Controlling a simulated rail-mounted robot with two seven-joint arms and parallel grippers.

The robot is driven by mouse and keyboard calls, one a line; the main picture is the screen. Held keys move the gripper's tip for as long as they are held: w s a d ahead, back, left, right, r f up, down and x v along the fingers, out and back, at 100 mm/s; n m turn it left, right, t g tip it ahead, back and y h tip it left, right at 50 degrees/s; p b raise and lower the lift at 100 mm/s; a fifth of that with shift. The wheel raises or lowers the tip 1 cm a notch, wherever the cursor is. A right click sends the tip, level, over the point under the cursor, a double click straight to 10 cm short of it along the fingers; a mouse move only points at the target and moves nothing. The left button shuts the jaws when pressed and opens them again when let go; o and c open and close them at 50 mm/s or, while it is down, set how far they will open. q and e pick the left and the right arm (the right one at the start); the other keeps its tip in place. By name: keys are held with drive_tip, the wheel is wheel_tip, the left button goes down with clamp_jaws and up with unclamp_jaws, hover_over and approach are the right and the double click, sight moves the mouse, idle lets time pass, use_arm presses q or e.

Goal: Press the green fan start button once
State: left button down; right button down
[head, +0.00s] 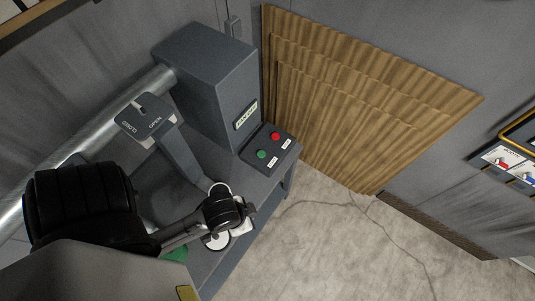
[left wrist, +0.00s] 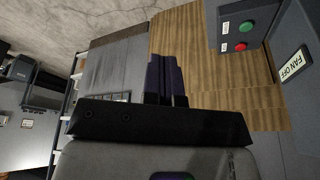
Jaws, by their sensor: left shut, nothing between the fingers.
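The green button (head: 262,154) sits on a dark control box beside a red button (head: 275,136), on the grey bench. In the left wrist view the green button (left wrist: 246,28) and red button (left wrist: 240,46) show at the upper right. My left gripper (head: 248,209) is below the control box in the head view, apart from the green button. In the left wrist view its fingers (left wrist: 165,78) are together with nothing between them. A label on the grey cabinet (left wrist: 294,66) reads FAN OFF. My right gripper is not in view.
A tall grey cabinet (head: 208,75) stands behind the control box. A lever plate marked OPEN and CLOSED (head: 146,117) and a metal duct (head: 95,140) are at the left. Corrugated brown panels (head: 350,95) lean against the wall. The concrete floor (head: 320,245) is clear.

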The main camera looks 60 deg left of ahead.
use_arm(q)
drive_tip(key=w+a+f+m+g+y+b, duration=0.1)
drive_tip(key=w+a+f+m+y+b, duration=0.1)
drive_tip(key=w+a+f, duration=0.3)
drive_tip(key=w+a+f+m+g+y+b, duration=0.1)
drive_tip(key=w+a+f+y, duration=0.3)
drive_tip(key=w+a, duration=0.5)
drive_tip(key=w+a+f+m+g+y+b, duration=0.2)
drive_tip(key=w+a+f, duration=0.5)
drive_tip(key=a, duration=0.8)
drive_tip(key=shift+w+f+m+y+b, duration=0.4)
drive_tip(key=shift+f+m+y+b, duration=0.1)
drive_tip(key=shift+m+y+b, duration=0.15)
